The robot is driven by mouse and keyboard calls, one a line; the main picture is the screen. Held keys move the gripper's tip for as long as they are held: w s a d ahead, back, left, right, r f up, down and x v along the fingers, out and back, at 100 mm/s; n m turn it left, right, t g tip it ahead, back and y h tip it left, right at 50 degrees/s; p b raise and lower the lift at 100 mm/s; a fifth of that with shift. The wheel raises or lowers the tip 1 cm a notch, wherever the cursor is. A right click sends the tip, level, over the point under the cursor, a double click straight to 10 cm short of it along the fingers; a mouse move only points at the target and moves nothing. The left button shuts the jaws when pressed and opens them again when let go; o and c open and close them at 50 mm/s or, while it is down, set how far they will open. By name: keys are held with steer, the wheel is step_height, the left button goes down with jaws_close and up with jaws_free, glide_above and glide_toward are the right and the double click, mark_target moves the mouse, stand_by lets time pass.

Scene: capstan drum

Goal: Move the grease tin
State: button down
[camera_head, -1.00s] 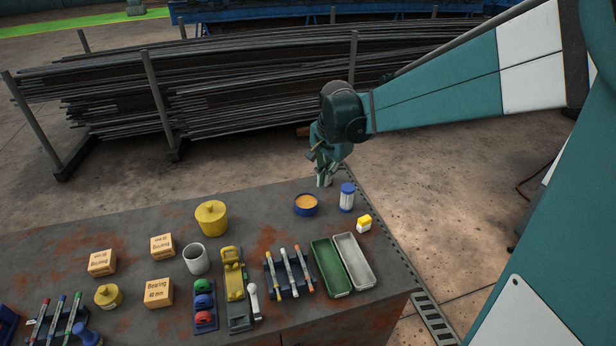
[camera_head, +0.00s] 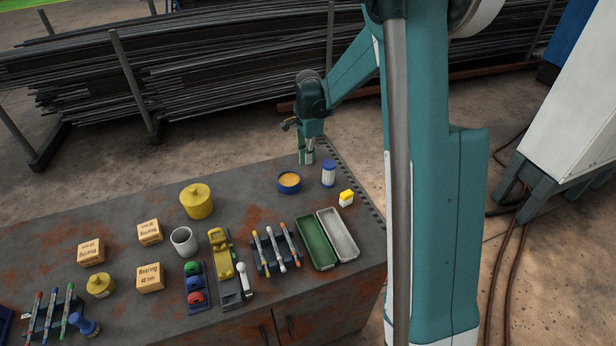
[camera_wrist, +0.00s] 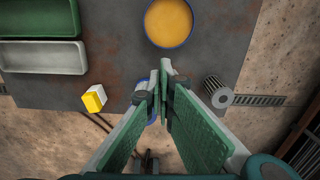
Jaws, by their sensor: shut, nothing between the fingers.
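The open blue tin with amber contents, which looks like the grease tin, stands upright near the far right of the bench (camera_head: 289,181). It also shows at the top of the wrist view (camera_wrist: 168,22). My gripper (camera_head: 306,160) is just beyond it, near the bench's far right corner, and does not touch it. In the wrist view my gripper's fingertips (camera_wrist: 164,72) are together and empty, below the tin's rim.
A small yellow and white box (camera_head: 346,198) and green and pale trays (camera_head: 317,242) are nearby. A lidded yellow pot (camera_head: 196,202), white cup (camera_head: 184,241) and several cartons stand further left. A grey ribbed cylinder (camera_wrist: 218,92) is right of the fingers. Pipe racks stand behind.

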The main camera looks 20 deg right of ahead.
mark_target(259, 196)
steer(key=shift+w+d+f, duration=0.15)
steer(key=shift+w+f, duration=0.15)
steer(key=shift+f, duration=0.25)
steer(key=shift+f+b, duration=0.5)
steer(key=shift+f, duration=4.5)
steer(key=a+b, duration=0.3)
steer(key=a, duration=1.7)
steer(key=shift+a, duration=0.25)
step_height(259, 196, up, 10)
steer(key=p, duration=0.4)
